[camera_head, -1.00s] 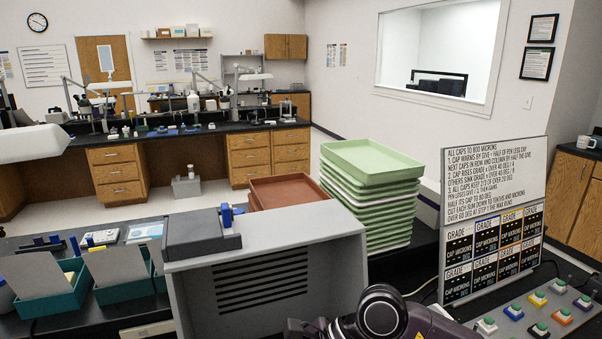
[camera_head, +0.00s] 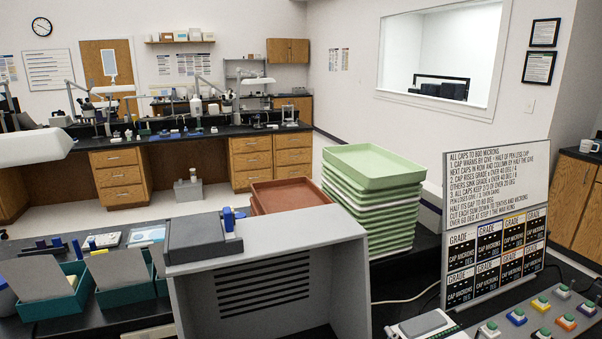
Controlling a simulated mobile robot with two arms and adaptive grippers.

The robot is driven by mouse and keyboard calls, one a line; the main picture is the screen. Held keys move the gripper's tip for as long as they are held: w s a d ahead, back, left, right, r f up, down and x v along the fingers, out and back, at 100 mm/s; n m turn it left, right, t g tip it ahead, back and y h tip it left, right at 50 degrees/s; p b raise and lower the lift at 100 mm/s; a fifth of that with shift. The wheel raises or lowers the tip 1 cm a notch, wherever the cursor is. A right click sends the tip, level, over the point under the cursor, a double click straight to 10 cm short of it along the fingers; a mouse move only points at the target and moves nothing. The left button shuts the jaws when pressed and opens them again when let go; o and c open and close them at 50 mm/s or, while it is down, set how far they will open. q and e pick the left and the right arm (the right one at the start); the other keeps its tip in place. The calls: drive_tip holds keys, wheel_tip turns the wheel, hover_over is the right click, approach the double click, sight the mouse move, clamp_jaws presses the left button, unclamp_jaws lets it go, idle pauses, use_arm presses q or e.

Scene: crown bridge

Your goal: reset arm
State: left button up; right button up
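Neither gripper shows in the head view now. No part of my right arm can be made out over the bench. A grey machine housing (camera_head: 270,255) with dark slots stands in the front middle. A dark grey block with a blue part (camera_head: 205,237) sits on its top left. A board of grade cards (camera_head: 497,225) stands at the right, with coloured buttons (camera_head: 541,310) in front of it.
A tall stack of green trays (camera_head: 372,195) stands behind the housing, next to brown trays (camera_head: 290,193). Teal bins (camera_head: 62,295) sit at the left. A white lamp-like shape (camera_head: 30,147) juts in from the left edge. A cable lies right of the housing.

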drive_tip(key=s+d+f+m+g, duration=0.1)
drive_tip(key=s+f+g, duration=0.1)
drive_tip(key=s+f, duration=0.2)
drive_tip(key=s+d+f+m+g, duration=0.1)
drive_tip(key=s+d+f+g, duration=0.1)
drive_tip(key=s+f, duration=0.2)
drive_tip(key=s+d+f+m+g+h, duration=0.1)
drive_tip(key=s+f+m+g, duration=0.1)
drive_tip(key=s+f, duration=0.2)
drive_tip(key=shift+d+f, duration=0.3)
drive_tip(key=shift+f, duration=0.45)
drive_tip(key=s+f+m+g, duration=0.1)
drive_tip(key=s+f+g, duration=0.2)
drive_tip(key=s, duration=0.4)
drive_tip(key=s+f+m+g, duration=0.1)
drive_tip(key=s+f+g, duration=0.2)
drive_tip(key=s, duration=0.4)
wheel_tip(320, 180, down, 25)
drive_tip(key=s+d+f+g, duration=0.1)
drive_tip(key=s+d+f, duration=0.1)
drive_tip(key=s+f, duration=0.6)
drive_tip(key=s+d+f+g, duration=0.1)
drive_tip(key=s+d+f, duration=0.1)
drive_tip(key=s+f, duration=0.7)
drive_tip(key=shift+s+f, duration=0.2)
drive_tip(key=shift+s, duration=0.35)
